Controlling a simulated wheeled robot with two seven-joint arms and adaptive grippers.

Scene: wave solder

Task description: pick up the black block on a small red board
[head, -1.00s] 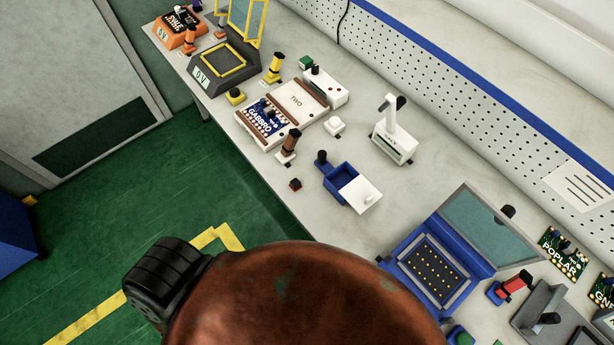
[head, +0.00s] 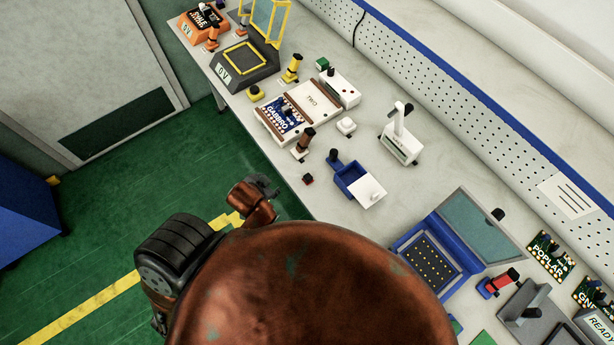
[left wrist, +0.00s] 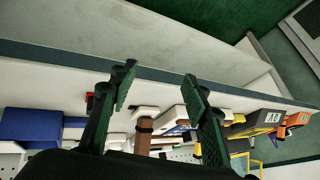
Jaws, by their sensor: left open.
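The small red board with a black block on top (head: 308,179) lies near the front edge of the bench in the head view, left of the blue bin. A small red and dark thing that looks like it shows in the left wrist view (left wrist: 89,100), partly behind a finger. My left gripper (head: 266,185) is beyond the bench's front edge, over the green floor, left of the board and apart from it. In the left wrist view its fingers (left wrist: 158,82) are spread and empty. My right gripper is not in view.
A brown-handled stamp (head: 303,145) and a blue bin with a white lid (head: 350,178) stand near the board. The blue GABBRO board (head: 283,122) sits in a fixture behind the stamp. Bare bench (head: 318,212) lies in front of the bin.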

